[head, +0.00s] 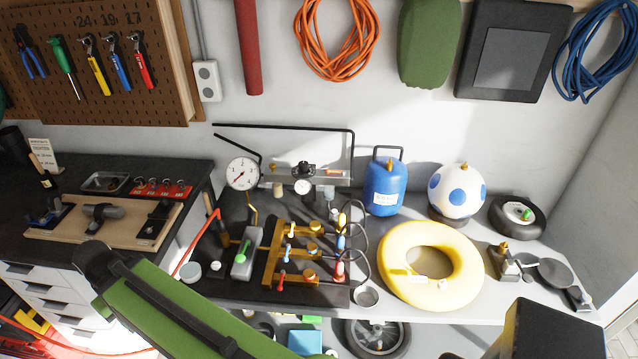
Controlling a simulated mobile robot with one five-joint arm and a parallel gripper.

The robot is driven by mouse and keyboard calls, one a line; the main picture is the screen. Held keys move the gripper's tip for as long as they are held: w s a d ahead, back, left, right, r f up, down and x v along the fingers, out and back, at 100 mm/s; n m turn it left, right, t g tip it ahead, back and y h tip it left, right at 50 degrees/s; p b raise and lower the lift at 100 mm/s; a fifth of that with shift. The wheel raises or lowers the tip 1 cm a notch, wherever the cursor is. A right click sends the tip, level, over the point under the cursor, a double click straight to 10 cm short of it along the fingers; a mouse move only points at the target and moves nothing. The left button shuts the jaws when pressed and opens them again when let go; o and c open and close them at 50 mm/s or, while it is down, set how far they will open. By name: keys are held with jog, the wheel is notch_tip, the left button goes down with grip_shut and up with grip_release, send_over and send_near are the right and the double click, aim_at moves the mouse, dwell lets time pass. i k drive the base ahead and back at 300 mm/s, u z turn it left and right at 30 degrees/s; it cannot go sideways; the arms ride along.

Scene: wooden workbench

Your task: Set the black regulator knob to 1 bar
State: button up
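The black regulator knob (304,169) sits on the grey rail at the back of the bench, against the wall. A small round white gauge (302,187) is just below it; its reading is too small to tell. A larger white dial gauge (242,173) stands to the left of it. The knob's setting cannot be read. My green arm crosses the lower left of the head view, well in front of the knob and apart from it. My gripper's fingers do not show.
In front of the knob stand a brass manifold (272,258) with coloured valves and dark hoses, and a grey block with a green lever (243,250). Right are a blue tank (384,185), a spotted ball (457,192) and a yellow ring (388,262). A black pipe (300,128) runs above.

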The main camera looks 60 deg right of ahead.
aim_at(303, 165)
jog(key=z, duration=2.75)
jog(key=k, duration=1.55)
jog(key=u, duration=0.55)
jog(key=i, duration=1.65)
jog(key=z, duration=0.05)
jog(key=k, duration=0.2)
jog(key=u, duration=0.1)
